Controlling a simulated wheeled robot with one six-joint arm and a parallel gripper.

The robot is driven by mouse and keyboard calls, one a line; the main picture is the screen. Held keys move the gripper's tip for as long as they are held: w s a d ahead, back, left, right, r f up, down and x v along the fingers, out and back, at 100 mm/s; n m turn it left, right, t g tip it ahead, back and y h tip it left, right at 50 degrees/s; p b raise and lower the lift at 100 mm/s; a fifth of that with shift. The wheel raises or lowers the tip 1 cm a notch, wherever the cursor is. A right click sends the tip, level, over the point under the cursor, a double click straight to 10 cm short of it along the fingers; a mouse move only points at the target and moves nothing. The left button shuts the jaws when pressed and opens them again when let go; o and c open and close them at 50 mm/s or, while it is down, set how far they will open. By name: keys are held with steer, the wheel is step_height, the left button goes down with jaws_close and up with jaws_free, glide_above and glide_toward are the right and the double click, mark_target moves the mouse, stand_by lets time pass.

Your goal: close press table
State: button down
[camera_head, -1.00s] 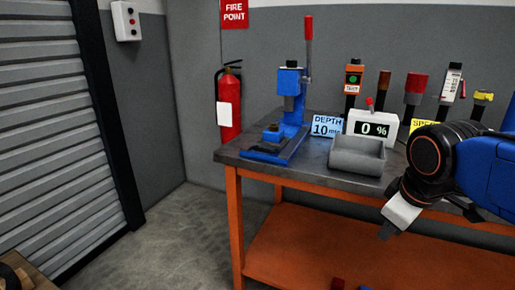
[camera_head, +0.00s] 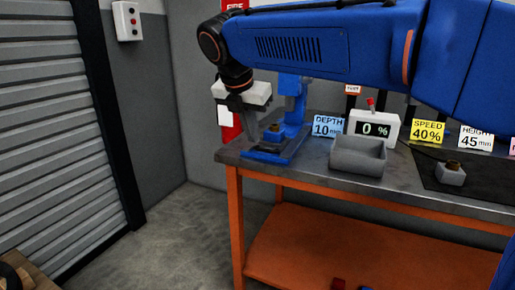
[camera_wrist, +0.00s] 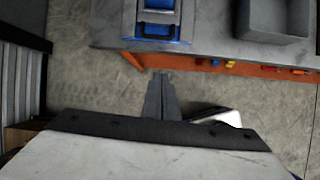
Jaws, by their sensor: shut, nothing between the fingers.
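The blue arbor press (camera_head: 293,112) stands at the left end of the workbench, partly hidden behind my arm. Its low blue base (camera_head: 287,153) reaches toward the bench's front-left edge, with a dark table part and a small blue block (camera_head: 273,134) on it. In the wrist view the press base (camera_wrist: 158,33) shows at the top, with a grey piece between blue sides. My gripper (camera_head: 253,139) is shut and empty, pointing down by the front-left end of the base. In the wrist view its fingertips (camera_wrist: 161,75) appear below the bench edge, apart from the press. Contact is not clear in the head view.
A grey bin (camera_head: 358,157) and a display reading 0 % (camera_head: 372,128) stand right of the press. A DEPTH sign (camera_head: 327,126) is behind. A dark mat with a small grey block (camera_head: 451,174) lies farther right. The floor left of the bench is clear.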

mark_target(257, 147)
steer(key=shift+n, duration=0.4)
steer(key=shift+w+d+f, duration=0.25)
steer(key=shift+w+f, duration=1.75)
steer(key=shift+w+d+f, duration=0.2)
steer(key=shift+w+f, duration=1.8)
steer(key=w+d, duration=0.2)
steer(key=w, duration=0.3)
steer(key=w+d, duration=0.2)
steer(key=w, duration=0.3)
steer(key=w+d, duration=0.1)
steer(key=w, duration=0.5)
steer(key=shift+d, duration=0.4)
steer(key=shift+w+d+r, duration=0.1)
steer(key=shift+w+d, duration=0.05)
steer(key=shift+w, duration=0.25)
steer(key=shift+r, duration=0.15)
